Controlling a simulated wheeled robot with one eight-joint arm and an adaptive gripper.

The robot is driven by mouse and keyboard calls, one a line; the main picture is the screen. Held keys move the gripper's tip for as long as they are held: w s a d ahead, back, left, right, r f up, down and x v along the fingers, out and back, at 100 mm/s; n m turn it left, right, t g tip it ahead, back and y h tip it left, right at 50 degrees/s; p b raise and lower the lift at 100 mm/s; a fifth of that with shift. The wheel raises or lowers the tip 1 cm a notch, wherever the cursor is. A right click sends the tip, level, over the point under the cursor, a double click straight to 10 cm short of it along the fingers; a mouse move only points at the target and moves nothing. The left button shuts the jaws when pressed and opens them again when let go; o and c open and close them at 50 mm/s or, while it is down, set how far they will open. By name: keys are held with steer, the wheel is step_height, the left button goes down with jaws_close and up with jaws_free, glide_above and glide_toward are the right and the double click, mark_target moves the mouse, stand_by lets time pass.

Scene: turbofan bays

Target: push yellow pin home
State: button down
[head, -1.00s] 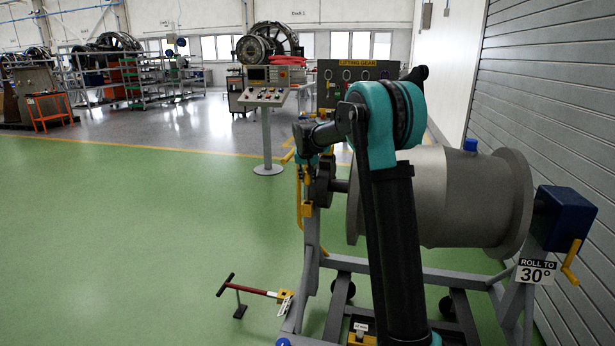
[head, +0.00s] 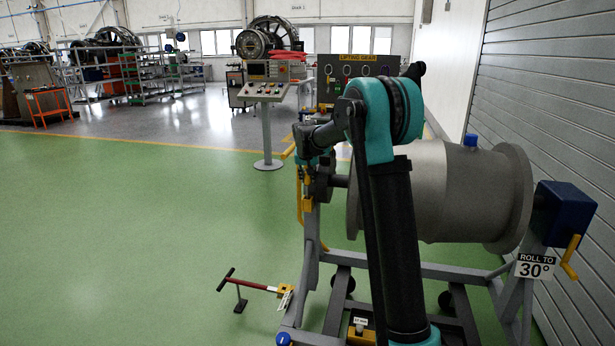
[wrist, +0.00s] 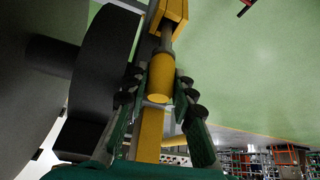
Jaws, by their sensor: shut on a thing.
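The yellow pin (wrist: 160,76) is a yellow cylinder in the middle of the wrist view. A bare grey shank shows between it and a yellow block (wrist: 173,11) at the top. My gripper (wrist: 163,88) has its green, black-padded fingers on both sides of the pin's yellow body and is shut on it. In the head view my gripper (head: 312,163) is at the left end of the grey stand, beside a dark round hub; my arm partly hides this area and the pin cannot be made out there.
A large grey drum (head: 445,195) lies across the stand, with a blue gearbox (head: 562,215) and "ROLL TO 30°" sign (head: 535,267) at right. A red-handled tow bar (head: 250,285) reaches over the floor at left.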

steer(key=shift+f, duration=1.5)
steer(key=c, duration=1.2)
jaws_free()
steer(key=v, duration=1.2)
steer(key=shift+a, duration=0.1)
